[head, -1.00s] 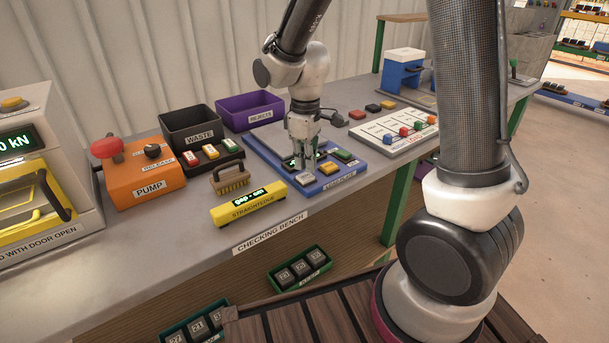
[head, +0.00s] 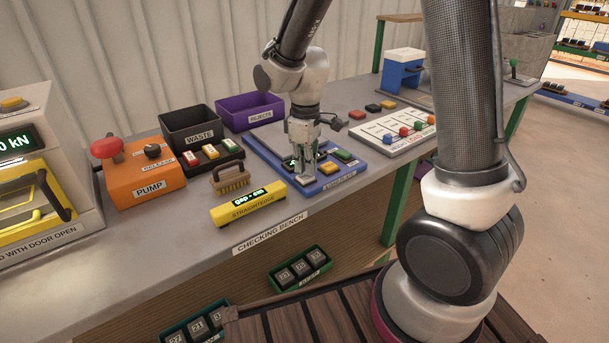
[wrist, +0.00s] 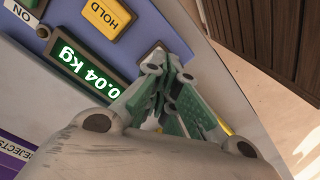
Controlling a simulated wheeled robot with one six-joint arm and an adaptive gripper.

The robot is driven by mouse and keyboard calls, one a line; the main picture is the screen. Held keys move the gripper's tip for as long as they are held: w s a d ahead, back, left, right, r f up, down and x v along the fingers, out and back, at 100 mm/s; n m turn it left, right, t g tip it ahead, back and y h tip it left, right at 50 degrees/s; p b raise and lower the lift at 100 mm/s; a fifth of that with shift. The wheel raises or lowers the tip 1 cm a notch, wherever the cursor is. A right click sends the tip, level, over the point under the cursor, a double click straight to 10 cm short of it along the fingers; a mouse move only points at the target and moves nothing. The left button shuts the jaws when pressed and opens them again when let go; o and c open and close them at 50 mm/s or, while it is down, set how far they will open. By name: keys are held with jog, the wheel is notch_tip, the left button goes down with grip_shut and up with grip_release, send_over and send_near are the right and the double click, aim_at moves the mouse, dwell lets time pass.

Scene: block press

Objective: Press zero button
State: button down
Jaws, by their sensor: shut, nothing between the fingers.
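The blue scale panel (head: 262,157) lies on the bench. Its lit display (wrist: 86,68) reads 0.04 kg in the wrist view. A yellow HOLD button (wrist: 107,17) and a green button (head: 343,155) with an ON label (wrist: 17,14) sit along its front. My gripper (head: 305,181) is shut and empty, pointing down at the front left corner of the panel, where a pale button sits. The fingers (wrist: 173,58) hide that button in both views, so its label and whether they touch or press it cannot be told.
Waste (head: 190,122) and rejects (head: 245,106) bins stand behind. A white board with coloured knobs (head: 392,132) lies to the right. The bench's front edge is close.

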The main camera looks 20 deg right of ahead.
aim_at(305, 176)
jog(key=shift+f, duration=0.75)
dwell(0.3)
jog(key=shift+r, duration=2.85)
jog(key=s, duration=0.1)
jog(key=s+d+m, duration=0.1)
jog(key=s+m+g, duration=0.1)
jog(key=shift+s+d, duration=0.3)
jog(key=shift+s, duration=0.05)
jog(key=s+d+r+m+t, duration=0.5)
jog(key=s+d+r+m, duration=0.2)
jog(key=s+d+r, duration=0.6)
jog(key=shift+s+d+r+m, duration=0.15)
jog(key=shift+s+r+m, duration=0.15)
jog(key=shift+s+r, duration=0.7)
